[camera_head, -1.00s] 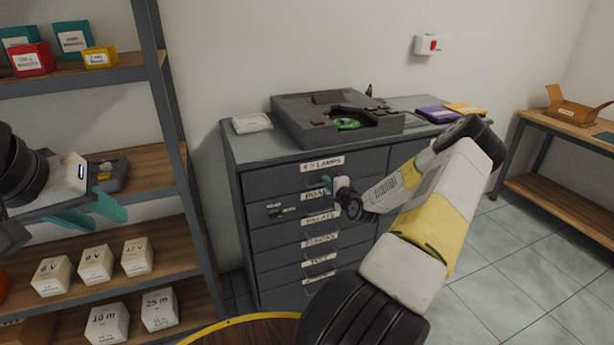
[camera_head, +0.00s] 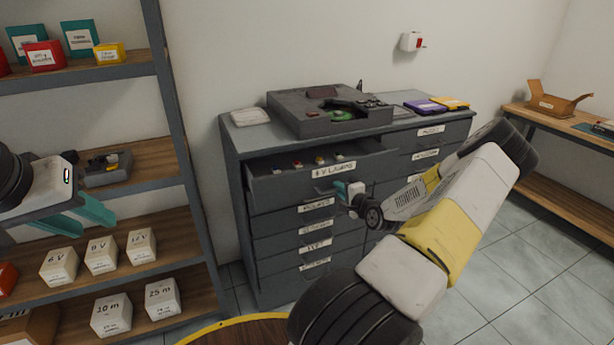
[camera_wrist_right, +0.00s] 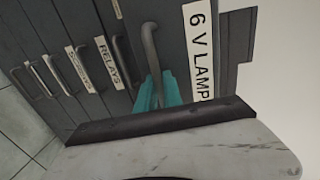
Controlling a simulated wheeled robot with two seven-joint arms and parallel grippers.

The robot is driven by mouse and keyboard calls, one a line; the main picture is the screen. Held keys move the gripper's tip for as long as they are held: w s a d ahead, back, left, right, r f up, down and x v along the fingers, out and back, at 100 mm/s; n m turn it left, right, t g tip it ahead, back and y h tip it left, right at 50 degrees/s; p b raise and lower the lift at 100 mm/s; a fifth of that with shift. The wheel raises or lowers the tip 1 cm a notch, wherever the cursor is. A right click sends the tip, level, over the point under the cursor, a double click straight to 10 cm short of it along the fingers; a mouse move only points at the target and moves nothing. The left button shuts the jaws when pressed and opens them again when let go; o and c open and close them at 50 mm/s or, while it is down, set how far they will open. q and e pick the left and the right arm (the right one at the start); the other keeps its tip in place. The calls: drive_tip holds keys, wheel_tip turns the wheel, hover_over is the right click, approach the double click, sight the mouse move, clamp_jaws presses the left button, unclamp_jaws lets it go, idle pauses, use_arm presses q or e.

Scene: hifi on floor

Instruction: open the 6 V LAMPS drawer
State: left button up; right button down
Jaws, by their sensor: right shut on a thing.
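The 6 V LAMPS drawer (camera_head: 280,185) is the top left drawer of a grey cabinet. It stands partly pulled out, with several small coloured lamps (camera_head: 319,160) showing inside. Its white label (camera_head: 334,170) is on the front, and reads 6 V LAMP in the right wrist view (camera_wrist_right: 199,50). My right gripper (camera_head: 341,188) is at the drawer front just below the label. In the right wrist view its teal fingers (camera_wrist_right: 158,92) are shut on the dark bar handle (camera_wrist_right: 149,48). My left gripper (camera_head: 95,218) is open and empty, in front of the shelves at left.
Closed drawers, with labels such as RELAYS (camera_wrist_right: 105,47), lie below the open one. A grey device (camera_head: 300,115) and purple and yellow boxes (camera_head: 426,106) are on the cabinet top. A shelf post (camera_head: 180,130) stands between my left gripper and the cabinet. A round wooden top (camera_head: 250,330) is in front.

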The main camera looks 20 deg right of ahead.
drive_tip(key=f+v, duration=0.2)
drive_tip(key=v, duration=0.7)
drive_tip(key=f+v, duration=0.1)
drive_tip(key=v, duration=0.8)
drive_tip(key=shift+s+f, duration=0.35)
drive_tip(key=shift+s, duration=0.15)
drive_tip(key=c, duration=1.5)
unclamp_jaws()
drive_tip(key=v, duration=0.7)
drive_tip(key=shift+s, duration=0.35)
